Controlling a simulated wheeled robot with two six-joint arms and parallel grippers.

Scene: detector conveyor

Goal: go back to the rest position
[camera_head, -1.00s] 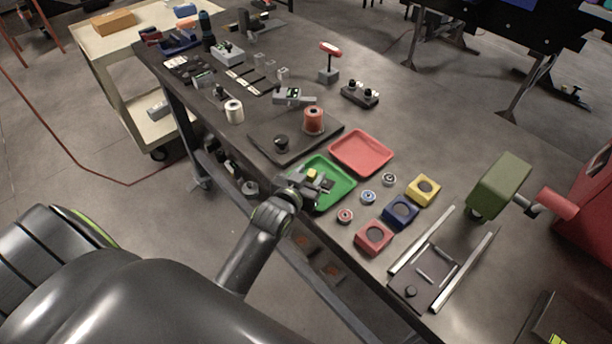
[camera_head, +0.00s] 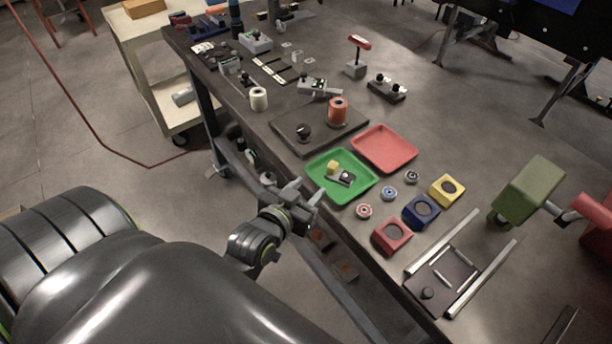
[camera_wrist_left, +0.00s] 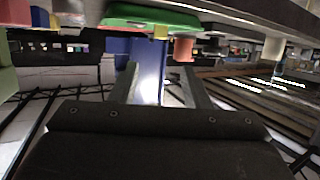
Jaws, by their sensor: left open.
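My left gripper (camera_head: 306,194) is open and empty in the head view. It is off the near edge of the dark workbench, just left of the green tray (camera_head: 326,187). In the left wrist view its two fingers (camera_wrist_left: 158,82) stand apart with nothing between them, and the green tray (camera_wrist_left: 135,21) shows above them. The tray holds a small yellow block (camera_head: 333,166) and a dark part with a light knob (camera_head: 345,177). My right gripper is not in view.
A red tray (camera_head: 409,152) lies beside the green one on the workbench (camera_head: 440,118). Red, blue and yellow square blocks (camera_head: 422,209) and a railed fixture (camera_head: 408,274) lie near the edge. A cream cart (camera_head: 120,40) stands at the back left. Open floor (camera_head: 110,165) lies left of the bench.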

